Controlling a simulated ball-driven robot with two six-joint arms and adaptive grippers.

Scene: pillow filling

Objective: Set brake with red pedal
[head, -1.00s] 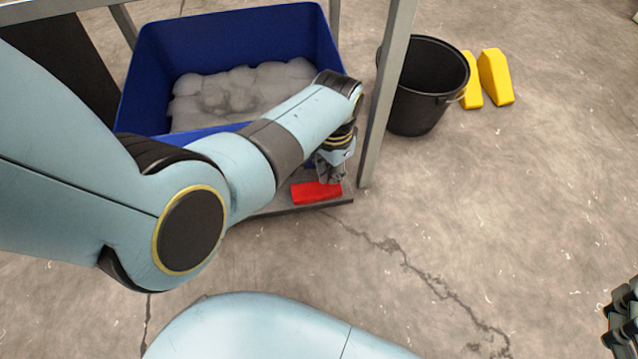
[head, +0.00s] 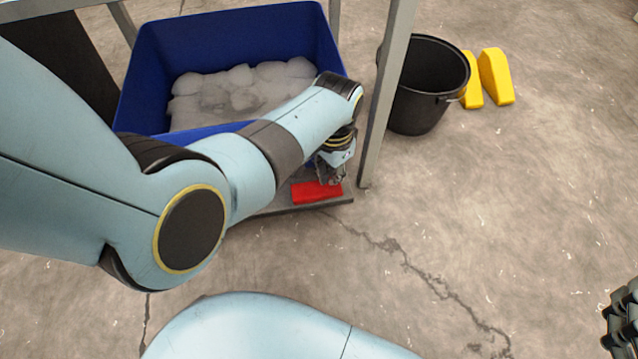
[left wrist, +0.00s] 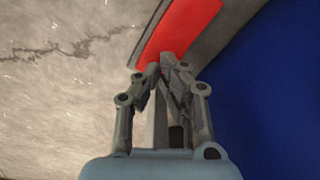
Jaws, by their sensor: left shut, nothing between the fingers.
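The red pedal (head: 317,193) lies at the front edge of the cart's grey base, below the blue bin. It also shows in the left wrist view (left wrist: 178,30), beyond my fingertips. My left gripper (head: 331,180) points down at the pedal's back edge, shut and empty; its fingertips (left wrist: 162,66) meet at the pedal's near edge in the left wrist view. I cannot tell whether they touch it. My right gripper (head: 622,305) is only partly in view at the right edge, and its fingers cannot be read.
The blue bin (head: 150,75) holds white filling (head: 240,90) and stands inside the grey frame (head: 388,100). A black bucket (head: 425,85) and two yellow wedges (head: 496,77) stand on the floor to the right. The floor at the front right is clear.

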